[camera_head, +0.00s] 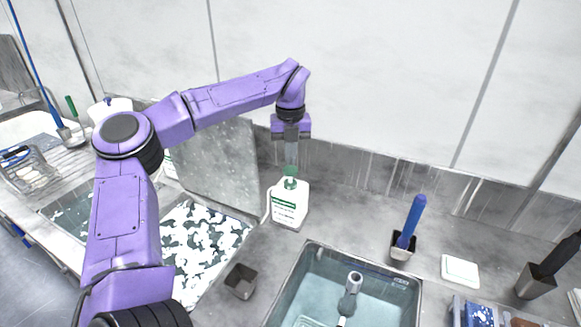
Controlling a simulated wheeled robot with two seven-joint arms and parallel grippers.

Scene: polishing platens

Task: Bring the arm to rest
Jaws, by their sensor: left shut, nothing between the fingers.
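My left arm, purple with black joints, comes in from the lower left and reaches over the counter toward the back wall. My left gripper (291,157) points down and is shut and empty. It is right above the green pump top of a white bottle (289,205) with a green-and-white label. I cannot tell whether the fingertips touch the pump. My right gripper is not in view.
A water-filled sink (315,268) holds a grey tool. A blue-handled brush (411,222) stands in a holder, with a white pad (460,270) to its right. A small dark cup (241,281) stands left of the sink. A foam-covered basin (200,238) lies behind my arm.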

